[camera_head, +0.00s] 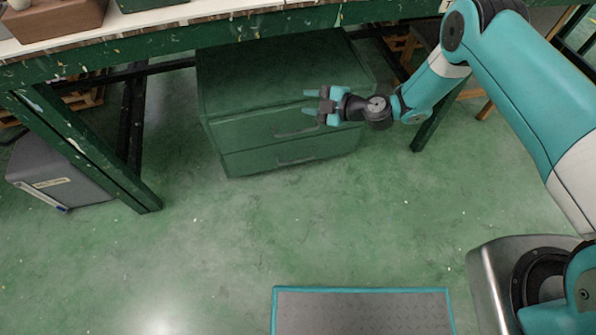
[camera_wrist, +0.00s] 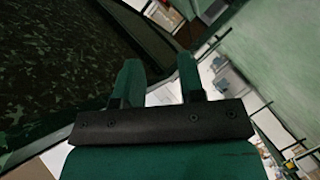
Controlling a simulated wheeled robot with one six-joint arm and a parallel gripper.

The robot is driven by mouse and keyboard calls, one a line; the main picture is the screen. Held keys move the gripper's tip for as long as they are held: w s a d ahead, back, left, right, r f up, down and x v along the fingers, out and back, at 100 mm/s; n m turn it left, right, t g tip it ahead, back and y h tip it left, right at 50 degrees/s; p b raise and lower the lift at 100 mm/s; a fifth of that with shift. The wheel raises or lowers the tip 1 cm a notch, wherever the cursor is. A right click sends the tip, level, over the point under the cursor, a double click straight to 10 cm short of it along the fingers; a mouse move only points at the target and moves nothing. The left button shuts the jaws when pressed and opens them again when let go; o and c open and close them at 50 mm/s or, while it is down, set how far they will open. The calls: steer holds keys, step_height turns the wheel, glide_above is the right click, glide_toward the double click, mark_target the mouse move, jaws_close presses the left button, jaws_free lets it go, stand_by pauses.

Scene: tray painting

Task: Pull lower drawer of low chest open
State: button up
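The low green chest (camera_head: 275,75) stands on the floor under the workbench in the head view. Its upper drawer (camera_head: 245,133) and lower drawer (camera_head: 245,162) look shut, their fronts about flush. The lower drawer has a bar handle (camera_head: 296,158); the upper drawer's handle (camera_head: 295,132) is partly near my gripper in the picture. My gripper (camera_head: 309,103) points left, in front of the chest's upper right part, above the lower handle in the picture. Its fingers are apart with nothing between them, as the wrist view also shows (camera_wrist: 160,78). The wrist view does not clearly show either handle.
The green workbench (camera_head: 170,47) runs above the chest, with legs on both sides (camera_head: 88,155). A grey box (camera_head: 60,172) sits on the floor at left. A grey mat-like platform with a teal edge (camera_head: 362,290) is at the front. The floor before the chest is clear.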

steer(key=s+d+f+n+t+h+b, duration=0.1)
steer(key=s+d+f+t+h+b, duration=0.25)
steer(key=f, duration=1.25)
steer(key=s+d+f+t+b, duration=0.2)
steer(key=s+d+f+b, duration=0.3)
steer(key=f, duration=1)
steer(key=b, duration=0.8)
glide_toward(298, 160)
steer(key=f, duration=0.1)
steer(key=w+f+b, duration=0.1)
steer(key=b, duration=0.9)
steer(key=shift+a+b, duration=0.3)
steer(key=shift+b, duration=0.65)
steer(key=shift+r+b+x, duration=0.2)
steer(key=shift+b+x, duration=0.5)
steer(key=shift+x, duration=0.75)
steer(key=shift+r+b+x, duration=0.2)
steer(key=shift+b+x, duration=0.55)
steer(key=shift+x, duration=0.7)
steer(key=shift+r+b+x, duration=0.2)
steer(key=shift+b+x, duration=0.5)
steer(key=shift+x, duration=0.75)
steer(key=shift+w, duration=0.1)
